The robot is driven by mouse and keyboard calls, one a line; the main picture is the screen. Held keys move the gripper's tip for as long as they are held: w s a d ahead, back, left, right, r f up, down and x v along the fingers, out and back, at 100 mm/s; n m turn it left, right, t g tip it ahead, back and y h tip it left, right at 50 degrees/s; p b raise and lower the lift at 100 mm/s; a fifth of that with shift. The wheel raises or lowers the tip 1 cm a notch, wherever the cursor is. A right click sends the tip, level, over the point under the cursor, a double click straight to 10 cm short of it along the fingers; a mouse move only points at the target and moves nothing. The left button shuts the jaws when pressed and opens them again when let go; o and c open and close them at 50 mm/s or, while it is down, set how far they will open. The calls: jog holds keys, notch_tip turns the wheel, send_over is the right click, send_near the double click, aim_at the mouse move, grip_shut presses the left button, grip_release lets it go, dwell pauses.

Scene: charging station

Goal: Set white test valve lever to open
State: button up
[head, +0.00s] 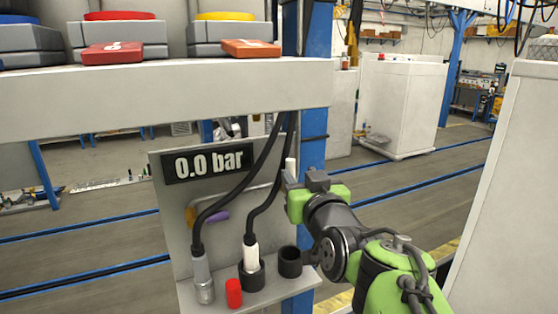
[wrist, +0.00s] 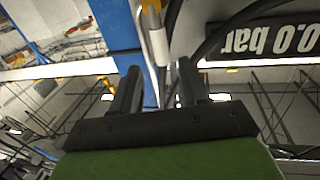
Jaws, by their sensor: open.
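A white cylindrical piece, which looks like the test valve lever's grip (head: 290,166), stands upright at the right edge of the grey panel (head: 165,240) in the head view. In the wrist view the white lever (wrist: 159,45) shows just beyond my fingertips, roughly in line with the gap between them. My gripper (wrist: 158,72) is open, with a dark finger on each side and nothing held between. In the head view my gripper (head: 289,180) is right by the lever and partly hides it. I cannot tell whether they touch. The panel's display (head: 208,162) reads 0.0 bar.
Two black cables hang in front of the panel to connectors (head: 204,280) on the lower shelf. A red cap (head: 234,293) and a black empty socket (head: 290,262) are there too. A purple handle (head: 218,221) sits behind the cables. A blue post (head: 313,130) stands behind my gripper.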

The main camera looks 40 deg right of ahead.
aim_at(292, 167)
jog(key=p+x, duration=0.1)
jog(key=x, duration=0.6)
jog(key=shift+a+r, duration=0.1)
jog(key=shift+a, duration=0.05)
jog(key=shift+s+a, duration=0.1)
jog(key=shift+c, duration=0.4)
grip_shut()
